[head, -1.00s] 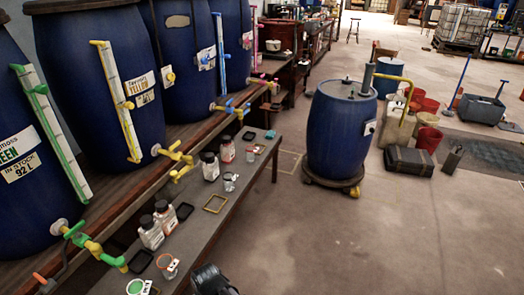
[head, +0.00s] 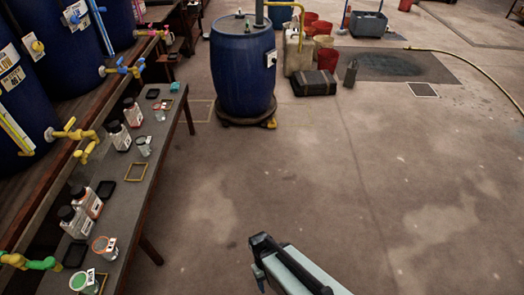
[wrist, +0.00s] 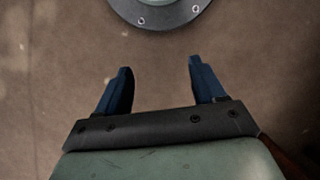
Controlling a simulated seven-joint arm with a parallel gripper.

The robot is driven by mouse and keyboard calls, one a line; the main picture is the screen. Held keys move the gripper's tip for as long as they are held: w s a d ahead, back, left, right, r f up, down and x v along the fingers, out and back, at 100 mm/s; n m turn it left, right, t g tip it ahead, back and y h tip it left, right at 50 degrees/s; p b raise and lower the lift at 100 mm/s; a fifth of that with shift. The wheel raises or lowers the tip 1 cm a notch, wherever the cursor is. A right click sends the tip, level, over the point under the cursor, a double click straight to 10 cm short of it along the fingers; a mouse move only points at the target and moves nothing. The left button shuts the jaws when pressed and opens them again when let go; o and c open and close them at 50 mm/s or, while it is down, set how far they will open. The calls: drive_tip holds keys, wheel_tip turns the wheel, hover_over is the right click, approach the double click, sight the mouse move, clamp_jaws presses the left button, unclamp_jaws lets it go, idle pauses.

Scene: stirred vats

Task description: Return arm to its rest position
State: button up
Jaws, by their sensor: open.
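In the wrist view my gripper (wrist: 159,65) has its two blue fingers spread wide apart. Nothing is between them, and bare brown floor lies behind. In the head view part of my arm (head: 300,270) enters at the bottom middle, pale with a dark end, over open floor to the right of the low bench. The fingers are not clearly made out there.
The low bench (head: 150,155) at left carries white bottles (head: 119,135), jars and small frames. Blue vats (head: 20,110) stand behind it. A blue drum (head: 243,70) stands on a wheeled base farther back.

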drive_tip(key=s+d+f+m+g+y, duration=0.1)
drive_tip(key=s+d+f+m, duration=0.1)
drive_tip(key=d, duration=0.5)
drive_tip(key=s+d+f+m+g+y, duration=0.1)
drive_tip(key=s+d+f+m, duration=0.1)
drive_tip(key=s+d, duration=0.3)
drive_tip(key=shift+d+m+g, duration=0.4)
drive_tip(key=shift+d+m, duration=0.3)
drive_tip(key=shift+d, duration=0.35)
